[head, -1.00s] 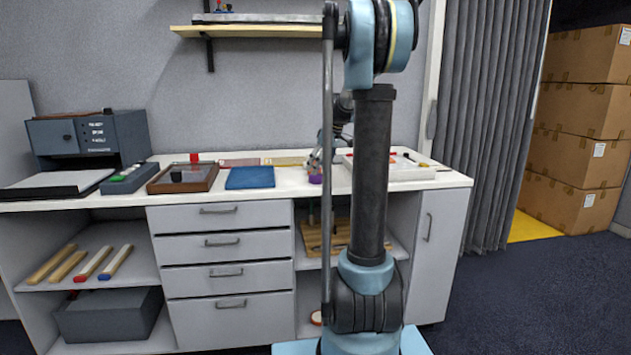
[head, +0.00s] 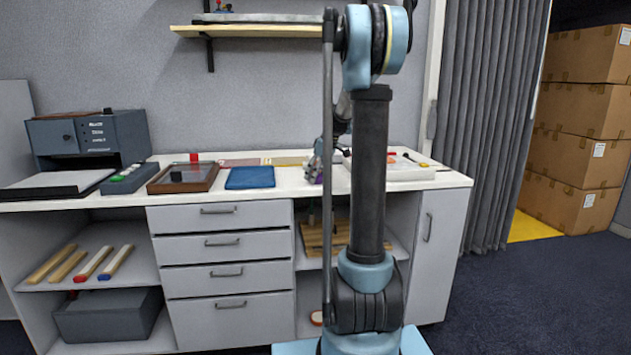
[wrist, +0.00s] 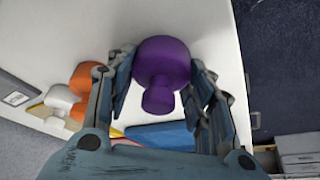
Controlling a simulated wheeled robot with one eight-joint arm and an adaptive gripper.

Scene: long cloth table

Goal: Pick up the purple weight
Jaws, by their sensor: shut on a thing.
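The purple weight (wrist: 162,62) is a round knob-like piece with a narrower neck, seen between the fingers in the wrist view. My gripper (wrist: 163,82) has its fingers on both sides of it and is shut on it. In the head view my gripper (head: 315,172) is at the white counter, left of my arm's column, and mostly covers the weight. Whether the weight touches the counter cannot be told.
A blue mat (head: 250,178) and a brown-framed tray (head: 183,178) lie on the counter to the left. A white tray (head: 400,173) stands close on the right, partly behind my arm. Orange and white pieces (wrist: 62,100) show in the wrist view.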

